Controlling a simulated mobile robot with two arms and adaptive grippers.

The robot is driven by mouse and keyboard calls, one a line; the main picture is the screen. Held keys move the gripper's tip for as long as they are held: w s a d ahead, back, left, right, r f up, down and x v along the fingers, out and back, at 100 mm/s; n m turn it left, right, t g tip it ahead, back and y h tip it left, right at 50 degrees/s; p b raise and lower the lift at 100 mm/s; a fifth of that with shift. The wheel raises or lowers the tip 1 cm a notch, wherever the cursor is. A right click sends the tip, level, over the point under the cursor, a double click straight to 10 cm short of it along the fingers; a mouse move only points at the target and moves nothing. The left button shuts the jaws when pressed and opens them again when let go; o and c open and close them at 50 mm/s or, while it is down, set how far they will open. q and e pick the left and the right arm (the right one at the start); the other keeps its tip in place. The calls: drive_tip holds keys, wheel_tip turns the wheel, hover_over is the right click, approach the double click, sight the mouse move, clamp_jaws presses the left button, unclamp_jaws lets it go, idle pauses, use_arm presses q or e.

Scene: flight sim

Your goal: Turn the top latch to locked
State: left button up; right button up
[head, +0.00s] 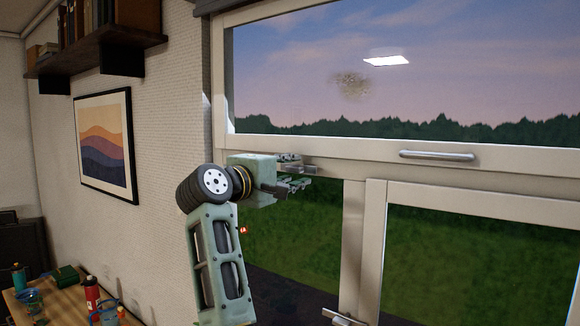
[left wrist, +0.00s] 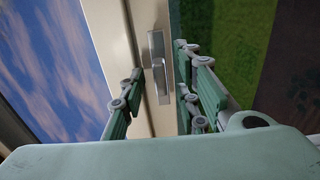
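The top latch (left wrist: 157,62) is a small grey metal plate with a lever on the pale window frame. In the left wrist view it lies between the two fingers of my left gripper (left wrist: 160,92), which is open. I see no clear contact between the fingers and the latch. In the head view my left gripper (head: 297,171) is at the window's middle rail, and part of the latch (head: 312,169) shows between and past the fingers. The rest of the latch is hidden there. My right gripper is in neither view.
A long handle (head: 437,156) sits on the same rail to the right. Another metal latch (head: 342,319) shows at the bottom of the head view. A wall shelf (head: 95,45), a framed picture (head: 105,147) and a cluttered table (head: 60,298) are at left.

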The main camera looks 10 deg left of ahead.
use_arm(q)
clamp_jaws()
